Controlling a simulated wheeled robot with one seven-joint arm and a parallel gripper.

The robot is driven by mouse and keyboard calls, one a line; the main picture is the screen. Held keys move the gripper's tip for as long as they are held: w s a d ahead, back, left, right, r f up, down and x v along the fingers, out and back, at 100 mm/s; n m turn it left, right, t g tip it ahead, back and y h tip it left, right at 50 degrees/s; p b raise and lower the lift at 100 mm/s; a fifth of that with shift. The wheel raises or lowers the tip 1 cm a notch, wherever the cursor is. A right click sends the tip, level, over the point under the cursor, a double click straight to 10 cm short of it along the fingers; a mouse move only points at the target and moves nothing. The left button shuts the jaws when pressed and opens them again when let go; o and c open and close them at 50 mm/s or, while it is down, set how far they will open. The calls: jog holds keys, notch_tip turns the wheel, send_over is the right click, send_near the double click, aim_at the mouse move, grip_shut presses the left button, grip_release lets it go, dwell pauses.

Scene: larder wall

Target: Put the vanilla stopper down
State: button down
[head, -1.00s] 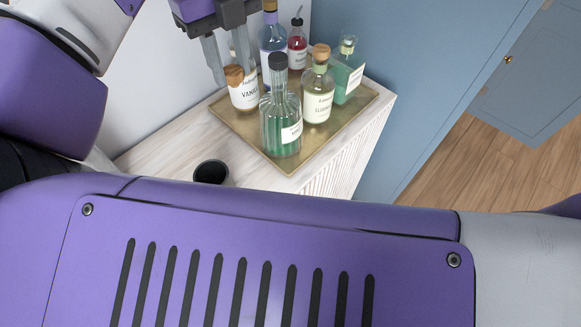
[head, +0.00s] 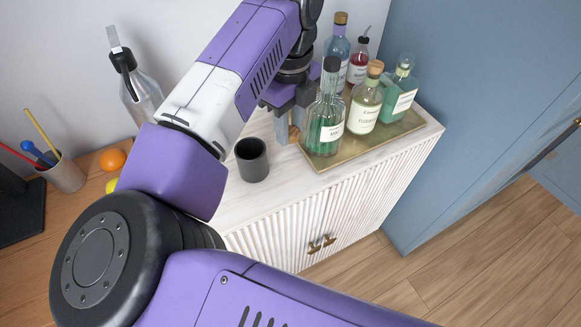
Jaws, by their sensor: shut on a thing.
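My gripper (head: 290,132) points down at the left edge of the brass tray (head: 375,148), low over the pale cabinet top (head: 232,198). It is shut on the vanilla stopper (head: 294,133), a small brown piece mostly covered by the fingers. I cannot tell whether the stopper touches the cabinet top. The vanilla bottle does not show now; my arm and gripper cover part of the tray's back left.
A green ribbed bottle (head: 326,118) stands right beside my gripper. An elderflower-type bottle (head: 365,106), a teal bottle (head: 401,95), a blue bottle (head: 337,48) and a red bottle (head: 358,66) share the tray. A black cup (head: 252,161) stands left of my gripper, with free cabinet top in front.

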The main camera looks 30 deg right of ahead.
notch_tip(320, 180, down, 14)
jog(key=shift+p, duration=0.9)
jog(key=shift+f, duration=0.15)
jog(key=c, duration=1.1)
grip_release()
jog(key=shift+w, duration=0.1)
jog(key=shift+o, duration=0.3)
